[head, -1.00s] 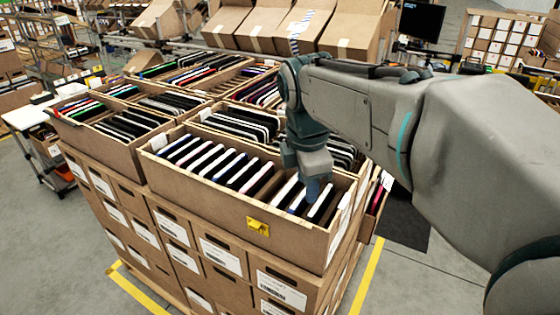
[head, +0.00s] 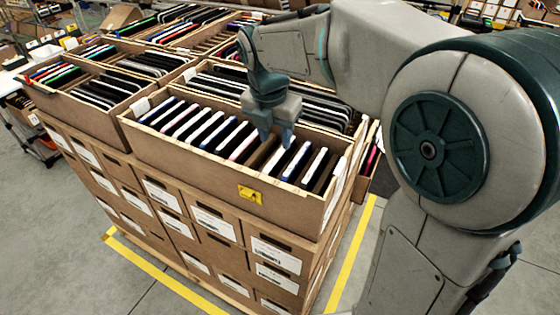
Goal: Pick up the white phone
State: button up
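Several thin phones stand on edge in a row in the front carton (head: 190,160), some with white edges and others dark. A white-edged phone (head: 296,162) leans in the right part of the row, with another white-edged one (head: 315,166) to its right. I cannot tell which one is the white phone. My gripper (head: 275,138) points down over the carton, right of its middle, just above or at the tops of the phones. Its two fingers look apart, with no phone visibly held. The lower part of the phones is hidden by the carton's front wall.
More open cartons of phones stand behind and to the left, such as the left carton (head: 75,105). The cartons rest on a stack of closed boxes (head: 215,235). Yellow tape (head: 352,255) marks the grey floor, which is clear at the front left.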

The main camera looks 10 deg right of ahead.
aim_at(280, 152)
jog(key=shift+w+d+f+p, duration=0.15)
jog(key=shift+d+f+p, duration=0.05)
jog(key=shift+f, duration=0.7)
jog(key=shift+w+d+f+p, duration=0.15)
jog(key=shift+w+f, duration=0.05)
jog(key=shift+f, duration=0.75)
jog(key=shift+w+d+f+p, duration=0.15)
jog(key=shift+d+f+p, duration=0.05)
jog(key=shift+f, duration=0.7)
grip_shut()
